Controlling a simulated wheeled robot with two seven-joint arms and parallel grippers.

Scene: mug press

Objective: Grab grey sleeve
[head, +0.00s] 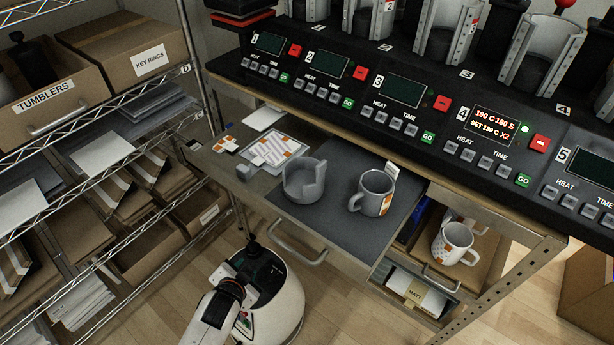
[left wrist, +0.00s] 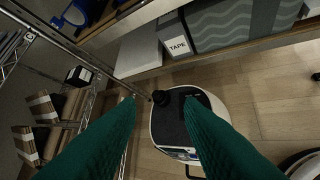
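A grey sleeve (head: 304,184), an open cylinder with a cut-down side, stands upright on the dark grey surface of a pulled-out drawer (head: 325,222). A grey mug (head: 376,190) with an orange and white print stands to its right, apart from it. In the left wrist view, the two teal fingers of my left gripper (left wrist: 160,101) are spread wide with nothing between them. They point over the floor, and the sleeve is not in that view. The fingers are not visible in the head view. My right gripper is in neither view.
Printed sheets (head: 271,151) and a small grey block (head: 243,171) lie left of the sleeve. The press console (head: 405,90) runs behind. A patterned mug (head: 453,243) sits lower right. A wire rack (head: 100,140) stands at left. A tape box (left wrist: 178,45) shows in the left wrist view.

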